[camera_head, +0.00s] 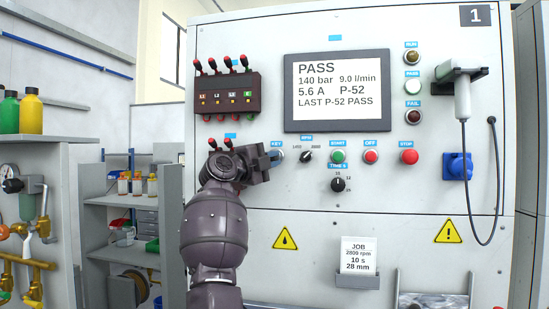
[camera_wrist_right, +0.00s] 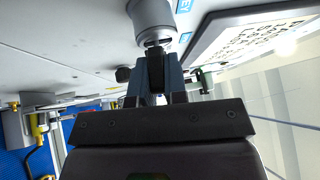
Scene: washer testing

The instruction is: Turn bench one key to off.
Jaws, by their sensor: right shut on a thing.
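The bench one panel (camera_head: 220,255) carries the number 1 plate (camera_head: 475,15) at its top right. The key switch sits under the blue KEY label (camera_head: 276,144), left of the RPM knob (camera_head: 306,156). My right gripper (camera_head: 268,160) is at the key switch and hides most of it in the head view. In the right wrist view the round grey lock barrel (camera_wrist_right: 152,18) stands straight ahead of the fingers. My right gripper (camera_wrist_right: 156,72) is shut on the dark key at the barrel. The key's exact angle is hard to tell. My left gripper is out of view.
The screen (camera_head: 337,90) reads PASS, 140 bar, 9.0 l/min. Right of the key are the green START button (camera_head: 338,156), red OFF button (camera_head: 371,157) and red STOP button (camera_head: 408,157). A dark lead block (camera_head: 226,96) sits above my gripper.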

